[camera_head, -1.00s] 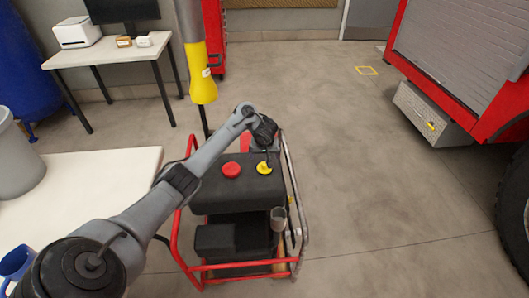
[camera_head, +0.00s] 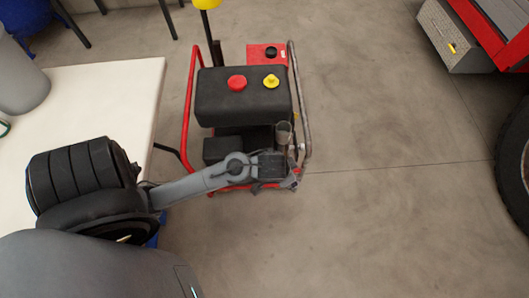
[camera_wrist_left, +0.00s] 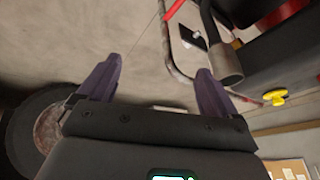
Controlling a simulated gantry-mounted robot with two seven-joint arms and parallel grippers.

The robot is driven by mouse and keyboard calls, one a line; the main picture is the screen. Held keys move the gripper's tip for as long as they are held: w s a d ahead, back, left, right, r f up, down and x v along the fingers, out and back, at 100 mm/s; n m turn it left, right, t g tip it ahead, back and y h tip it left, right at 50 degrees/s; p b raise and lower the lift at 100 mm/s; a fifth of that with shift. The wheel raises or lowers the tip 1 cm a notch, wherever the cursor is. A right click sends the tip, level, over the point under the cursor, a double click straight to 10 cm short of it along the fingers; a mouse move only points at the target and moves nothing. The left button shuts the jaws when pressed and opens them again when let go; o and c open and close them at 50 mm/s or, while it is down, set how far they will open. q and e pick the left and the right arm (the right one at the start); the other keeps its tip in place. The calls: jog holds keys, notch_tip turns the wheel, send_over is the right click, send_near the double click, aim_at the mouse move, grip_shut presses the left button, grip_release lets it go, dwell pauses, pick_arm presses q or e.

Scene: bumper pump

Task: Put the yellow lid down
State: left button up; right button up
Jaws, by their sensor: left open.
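The yellow lid (camera_head: 271,81) sits on top of the black tank (camera_head: 240,104) of the red-framed pump, to the right of a red cap (camera_head: 237,83). It also shows in the left wrist view (camera_wrist_left: 275,97), which looks upside down. My left gripper (camera_head: 288,180) is at the near end of the pump, apart from the lid. Its two purple fingers (camera_wrist_left: 158,85) are spread, with only floor showing between them. My right gripper is out of view.
A grey cup-like pipe (camera_head: 283,132) stands at the tank's near right corner, close to my left gripper. The pump's red frame (camera_head: 187,110) surrounds it. A white table (camera_head: 110,95) is at left. Open floor (camera_head: 390,200) lies right, before a red vehicle (camera_head: 505,30).

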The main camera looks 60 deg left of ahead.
pick_arm(q)
jog(key=s+d+r+m+g+h, duration=0.1)
jog(key=s+d+r, duration=0.2)
jog(key=s, duration=0.7)
jog(key=shift+s+d+h, duration=0.25)
jog(key=shift+d+h, duration=0.05)
jog(key=shift+d, duration=0.1)
